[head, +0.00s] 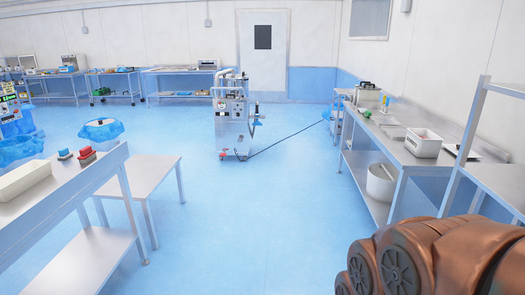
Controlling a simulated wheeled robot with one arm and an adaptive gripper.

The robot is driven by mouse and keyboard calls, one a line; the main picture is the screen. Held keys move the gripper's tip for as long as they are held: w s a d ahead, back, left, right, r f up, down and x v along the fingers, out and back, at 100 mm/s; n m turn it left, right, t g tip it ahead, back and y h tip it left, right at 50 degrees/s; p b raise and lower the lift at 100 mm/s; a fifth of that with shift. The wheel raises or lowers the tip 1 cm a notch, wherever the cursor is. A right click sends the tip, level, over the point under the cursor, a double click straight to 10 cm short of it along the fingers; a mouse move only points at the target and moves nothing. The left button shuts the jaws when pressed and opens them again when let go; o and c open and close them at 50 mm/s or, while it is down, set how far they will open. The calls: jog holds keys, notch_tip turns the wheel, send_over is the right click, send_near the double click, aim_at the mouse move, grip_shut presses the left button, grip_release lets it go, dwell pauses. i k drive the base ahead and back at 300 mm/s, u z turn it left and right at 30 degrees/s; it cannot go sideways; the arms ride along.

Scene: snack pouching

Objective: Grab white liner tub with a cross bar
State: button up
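A white rectangular tub (422,148) stands on the steel bench at the right; its inside looks pinkish, and I cannot make out a cross bar on it. A round white tub (380,187) stands on the lower shelf of the same bench, with a pale bar-like piece at its rim. I cannot tell from here which of them is the liner tub. Copper-brown links of my arm fill the lower right corner. My gripper is not in view.
The steel bench (396,158) runs along the right wall, with a steel rack (466,128) nearer. A steel table (60,213) stands at the left. A wheeled machine (232,122) with a dark cable stands ahead. The blue floor (262,215) between is clear.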

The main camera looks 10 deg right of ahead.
aim_at(386, 183)
jog(key=z, duration=0.35)
jog(key=i, duration=1.7)
jog(key=z, duration=0.75)
jog(key=i, duration=1)
jog(key=z, duration=0.3)
jog(key=k, duration=0.55)
jog(key=u, duration=1.05)
jog(key=i, duration=0.75)
jog(key=u, duration=0.5)
jog(key=i, duration=0.8)
jog(key=z, duration=1.1)
jog(key=i, duration=0.8)
jog(key=z, duration=0.55)
